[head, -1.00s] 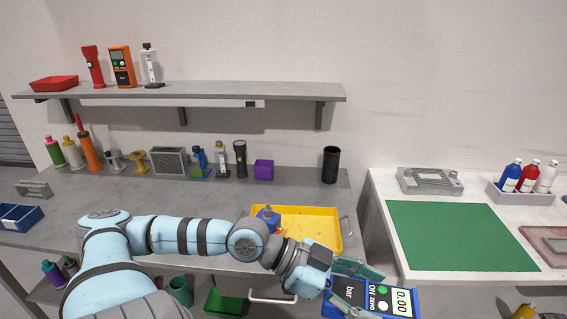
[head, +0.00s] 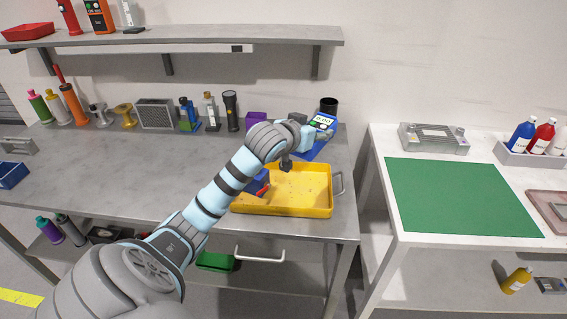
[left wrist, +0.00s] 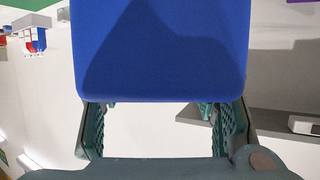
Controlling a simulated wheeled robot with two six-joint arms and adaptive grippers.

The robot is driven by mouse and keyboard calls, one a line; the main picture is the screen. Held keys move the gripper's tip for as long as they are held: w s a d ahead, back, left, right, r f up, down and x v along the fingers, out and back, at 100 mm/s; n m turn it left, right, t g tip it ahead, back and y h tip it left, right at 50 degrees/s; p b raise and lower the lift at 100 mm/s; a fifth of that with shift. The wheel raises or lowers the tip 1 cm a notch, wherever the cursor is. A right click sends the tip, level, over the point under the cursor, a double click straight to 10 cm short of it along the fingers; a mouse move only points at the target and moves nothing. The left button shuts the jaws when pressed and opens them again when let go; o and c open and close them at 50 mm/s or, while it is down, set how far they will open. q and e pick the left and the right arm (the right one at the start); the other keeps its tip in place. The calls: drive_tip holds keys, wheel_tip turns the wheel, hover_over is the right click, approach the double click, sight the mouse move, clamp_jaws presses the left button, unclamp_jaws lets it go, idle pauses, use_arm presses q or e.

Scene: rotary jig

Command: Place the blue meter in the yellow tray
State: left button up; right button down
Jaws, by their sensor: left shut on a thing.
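The blue meter (head: 316,147) is held up near the back right corner of the yellow tray (head: 285,211) in the head view. Its display faces up toward the head camera. My left gripper (head: 303,137) is shut on the meter; its fingers are mostly hidden behind my wrist. In the left wrist view the meter (left wrist: 160,50) fills the top middle, between the two green fingers of the gripper (left wrist: 160,128). The tray lies on the grey bench, with its right part bare. My right gripper is out of view.
A blue item (head: 256,182) with a red part sits in the tray's left side, partly behind my arm. A black cup (head: 329,104) and a purple box (head: 257,118) stand behind. A shelf (head: 200,41) overhangs the bench. The green mat (head: 460,197) is clear.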

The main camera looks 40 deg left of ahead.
use_arm(q)
drive_tip(key=shift+w+a+f+n+y, duration=0.1)
drive_tip(key=shift+w+a+n+y, duration=0.05)
drive_tip(key=shift+a+n+y, duration=0.2)
drive_tip(key=shift+y, duration=0.25)
drive_tip(key=f+b, duration=0.2)
drive_tip(key=f, duration=0.7)
drive_tip(key=f+b, duration=0.2)
drive_tip(key=f, duration=0.8)
drive_tip(key=shift+s+a+f+b, duration=0.1)
drive_tip(key=shift+s+f+b, duration=0.15)
drive_tip(key=shift+b, duration=0.1)
drive_tip(key=shift+w, duration=0.1)
drive_tip(key=o, duration=1.3)
drive_tip(key=shift+r, duration=0.1)
drive_tip(key=p+v, duration=0.3)
drive_tip(key=v, duration=0.9)
drive_tip(key=shift+r, duration=0.1)
